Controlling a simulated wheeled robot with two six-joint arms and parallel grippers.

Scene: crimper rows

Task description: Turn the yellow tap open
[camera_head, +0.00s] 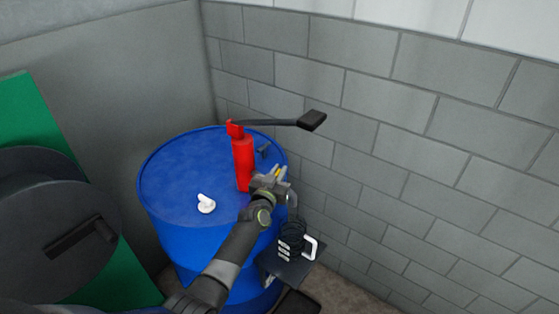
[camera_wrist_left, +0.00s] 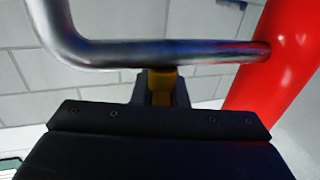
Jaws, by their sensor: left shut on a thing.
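The yellow tap (camera_head: 283,170) shows as small yellow bits at the jaws of my left gripper (camera_head: 274,179), beside the red pump (camera_head: 243,163). In the left wrist view the jaws are shut on a dull yellow piece (camera_wrist_left: 162,87), which I take to be the tap. A curved metal pipe (camera_wrist_left: 165,53) crosses just beyond it and meets the red pump body (camera_wrist_left: 285,60) at the right. The jaws hide most of the tap, so I cannot tell how far it is turned. My right gripper is not in view.
The pump stands on a blue drum (camera_head: 168,180), with a long dark lever (camera_head: 270,122) reaching right. A white fitting (camera_head: 206,204) sits on the drum top. A dark container with a white handle (camera_head: 292,241) stands on a small shelf (camera_head: 286,269) below the gripper. A block wall (camera_head: 420,150) is close behind.

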